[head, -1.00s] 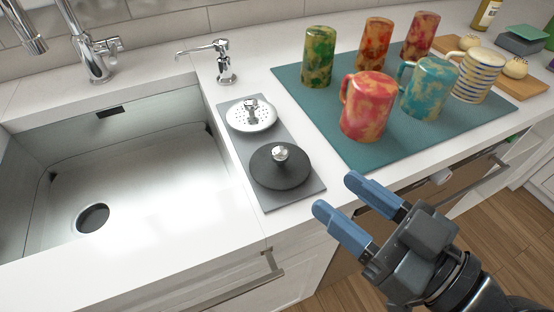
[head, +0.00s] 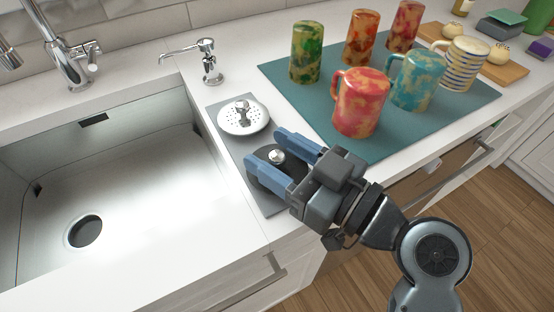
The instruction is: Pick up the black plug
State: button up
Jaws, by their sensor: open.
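The black plug (head: 262,178) is a round dark disc with a small silver knob (head: 277,156) on top. It lies on the front half of a grey mat (head: 223,138) beside the sink. My gripper (head: 264,146) has two blue fingers and is open above the plug. In the picture the fingers lie on either side of the knob. I cannot tell how high they are above it. The gripper hides the right part of the plug.
A perforated white strainer (head: 244,117) lies on the mat behind the plug. The sink (head: 130,190) is to the left. A soap dispenser (head: 209,62) stands behind. Several mugs, the nearest a red mug (head: 360,103), stand on a teal mat (head: 284,78) to the right.

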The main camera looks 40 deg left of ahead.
aim_at(277, 154)
jog(key=shift+c, duration=0.2)
grip_shut()
dwell(0.3)
jog(key=shift+r, duration=0.1)
notch_tip(277, 154, up, 4)
jog(key=shift+f, duration=0.2)
jog(key=w+d+r+b, duration=0.1)
jog(key=w+d+r, duration=0.6)
jog(key=d, duration=0.2)
jog(key=shift+d+r, duration=0.15)
